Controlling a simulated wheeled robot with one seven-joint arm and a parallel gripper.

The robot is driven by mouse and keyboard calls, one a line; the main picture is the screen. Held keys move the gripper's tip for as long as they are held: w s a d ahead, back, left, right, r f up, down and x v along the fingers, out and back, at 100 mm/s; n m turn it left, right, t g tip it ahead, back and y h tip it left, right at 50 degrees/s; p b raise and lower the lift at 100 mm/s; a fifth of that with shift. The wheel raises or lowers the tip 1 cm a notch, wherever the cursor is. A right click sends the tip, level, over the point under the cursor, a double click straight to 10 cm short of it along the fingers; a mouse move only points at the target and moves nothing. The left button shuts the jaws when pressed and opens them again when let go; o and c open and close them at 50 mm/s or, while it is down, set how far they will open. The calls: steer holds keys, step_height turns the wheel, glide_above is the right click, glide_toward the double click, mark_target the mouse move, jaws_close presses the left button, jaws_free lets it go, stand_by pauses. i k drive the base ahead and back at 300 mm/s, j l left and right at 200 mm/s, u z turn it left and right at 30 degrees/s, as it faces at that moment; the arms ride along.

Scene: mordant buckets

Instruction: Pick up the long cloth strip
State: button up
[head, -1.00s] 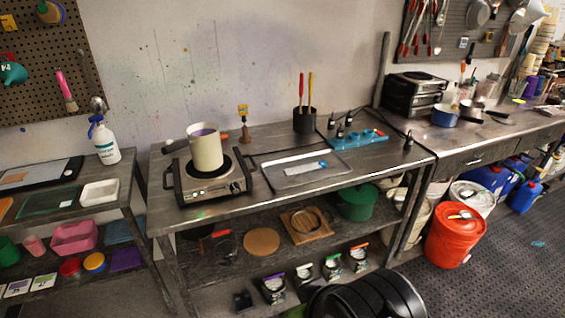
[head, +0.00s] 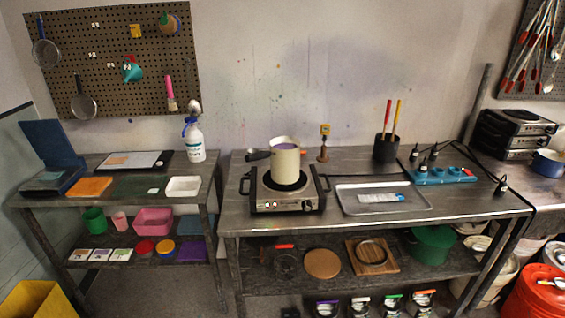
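A metal tray (head: 350,207) sits on the middle workbench, right of the hot plate. A pale, whitish strip (head: 377,198) with a small blue part at its right end lies flat in it. It may be the long cloth strip, but it is too small to tell whether it is one piece or several. My gripper is not in view.
A cream pot (head: 285,162) stands on the hot plate (head: 288,200) left of the tray. Behind the tray are a black tool cup (head: 386,149) and a blue holder (head: 440,176). Floor shows between the left table (head: 120,172) and the workbench.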

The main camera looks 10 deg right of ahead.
mark_target(384, 197)
steer(key=i+l+u, duration=0.3)
steer(key=l, duration=0.35)
steer(key=i+l+u, duration=0.3)
steer(key=l, duration=0.45)
steer(key=i+l+u, duration=0.15)
steer(key=l, duration=0.25)
steer(key=i+l+u, duration=0.1)
steer(key=l, duration=0.3)
steer(key=i+l+u, duration=0.15)
steer(key=l, duration=0.3)
